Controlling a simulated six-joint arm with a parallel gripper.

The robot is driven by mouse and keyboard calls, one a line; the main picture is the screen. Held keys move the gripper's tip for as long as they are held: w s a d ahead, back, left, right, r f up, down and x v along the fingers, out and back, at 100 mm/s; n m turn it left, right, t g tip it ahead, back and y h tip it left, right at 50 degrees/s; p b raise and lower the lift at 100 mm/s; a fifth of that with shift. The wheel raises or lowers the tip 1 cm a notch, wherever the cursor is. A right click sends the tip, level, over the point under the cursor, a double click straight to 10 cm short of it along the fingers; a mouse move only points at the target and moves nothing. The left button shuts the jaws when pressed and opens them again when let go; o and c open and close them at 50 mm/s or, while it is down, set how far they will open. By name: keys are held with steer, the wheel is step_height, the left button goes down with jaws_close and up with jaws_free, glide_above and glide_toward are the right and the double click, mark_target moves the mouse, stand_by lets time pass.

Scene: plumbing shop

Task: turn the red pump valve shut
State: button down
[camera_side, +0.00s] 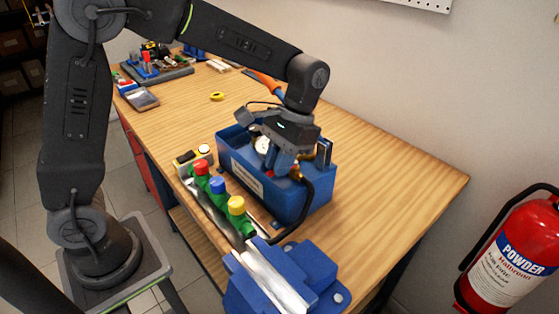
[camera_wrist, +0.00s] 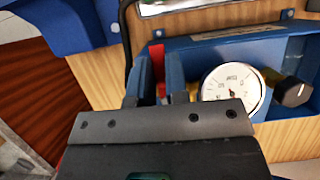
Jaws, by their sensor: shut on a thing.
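The blue pump box (camera_side: 268,196) stands on the wooden bench, with a white pressure gauge (camera_side: 262,145) inside it. My gripper (camera_side: 283,165) reaches down into the box from above, beside the gauge. In the wrist view its two blue fingers (camera_wrist: 161,80) are closed around the red pump valve (camera_wrist: 157,58), seen as a narrow red strip between them. Most of the valve is hidden by the fingers; a small red bit shows in the side view (camera_side: 296,174). The gauge (camera_wrist: 232,86) is right of the fingers in the wrist view.
A black knob (camera_wrist: 291,92) sits right of the gauge. A black hose (camera_side: 322,195) curves out of the box. Green fittings with red (camera_side: 201,168), blue (camera_side: 217,185) and yellow (camera_side: 236,205) caps stand in front. A blue vise (camera_side: 290,278) is at the near edge. The bench's right side is clear.

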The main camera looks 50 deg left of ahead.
steer(key=c, duration=1.1)
jaws_free()
steer(key=shift+r, duration=0.1)
steer(key=v, duration=1.3)
steer(key=shift+w+r, duration=0.1)
steer(key=shift+r, duration=0.2)
steer(key=s+a+f+t, duration=0.1)
steer(key=s+a+t, duration=0.1)
steer(key=s, duration=0.4)
steer(key=s+a+f+t, duration=0.2)
steer(key=s+t, duration=0.2)
steer(key=s, duration=0.2)
steer(key=s+a+f+t, duration=0.2)
steer(key=s+t, duration=0.2)
steer(key=s, duration=0.3)
steer(key=shift+s+f, duration=0.1)
steer(key=shift+f, duration=0.1)
